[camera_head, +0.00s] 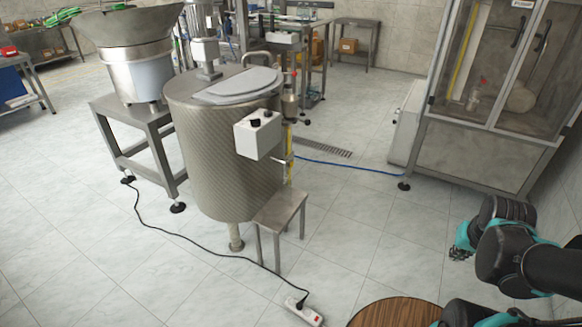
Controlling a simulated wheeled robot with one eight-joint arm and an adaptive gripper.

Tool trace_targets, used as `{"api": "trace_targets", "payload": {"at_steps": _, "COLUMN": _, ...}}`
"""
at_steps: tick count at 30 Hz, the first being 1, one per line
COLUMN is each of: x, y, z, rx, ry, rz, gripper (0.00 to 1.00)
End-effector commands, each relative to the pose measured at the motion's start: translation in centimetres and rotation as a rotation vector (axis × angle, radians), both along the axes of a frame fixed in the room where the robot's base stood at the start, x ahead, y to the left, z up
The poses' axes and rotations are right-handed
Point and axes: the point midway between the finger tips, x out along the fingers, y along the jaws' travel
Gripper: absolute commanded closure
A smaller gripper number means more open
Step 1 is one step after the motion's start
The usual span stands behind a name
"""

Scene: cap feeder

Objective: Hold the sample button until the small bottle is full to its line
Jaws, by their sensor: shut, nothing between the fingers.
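A white control box (257,135) with dark knobs on its top is fixed to the side of the large metal tank (222,165). I cannot make out which part is the sample button. A thin spout or tap (282,158) shows beside the box, above a small metal stand (277,208). I see no small bottle on the stand's bare top. A clear bottle with a red top (474,97) is behind the glass of the cabinet at the right. My gripper (460,253) is at the lower right, shut and empty, well apart from the box and stand.
A round wooden top (395,314) is at the bottom, near my arm. A black cable runs over the floor to a power strip (303,312). A feeder bowl (128,25) on a metal table stands left of the tank. Tiled floor is clear between stand and gripper.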

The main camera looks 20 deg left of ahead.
Motion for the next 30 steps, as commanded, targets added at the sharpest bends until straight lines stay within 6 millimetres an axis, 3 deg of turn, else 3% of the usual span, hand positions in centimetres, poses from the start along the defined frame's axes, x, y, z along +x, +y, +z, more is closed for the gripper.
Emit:
{"api": "trace_targets", "payload": {"at_steps": 5, "x": 3.7, "y": 1.6, "z": 1.2, "rx": 0.040, "ry": -0.028, "rz": -0.010, "gripper": 1.00}}
{"api": "trace_targets", "payload": {"at_steps": 14, "x": 16.1, "y": 8.9, "z": 3.0, "rx": 0.208, "ry": -0.110, "rz": -0.061, "gripper": 1.00}}
{"api": "trace_targets", "payload": {"at_steps": 23, "x": 27.3, "y": 19.1, "z": 1.5, "rx": 0.404, "ry": -0.157, "rz": -0.121, "gripper": 1.00}}
{"api": "trace_targets", "payload": {"at_steps": 30, "x": 34.0, "y": 28.6, "z": -2.0, "rx": 0.572, "ry": -0.164, "rz": -0.171, "gripper": 1.00}}
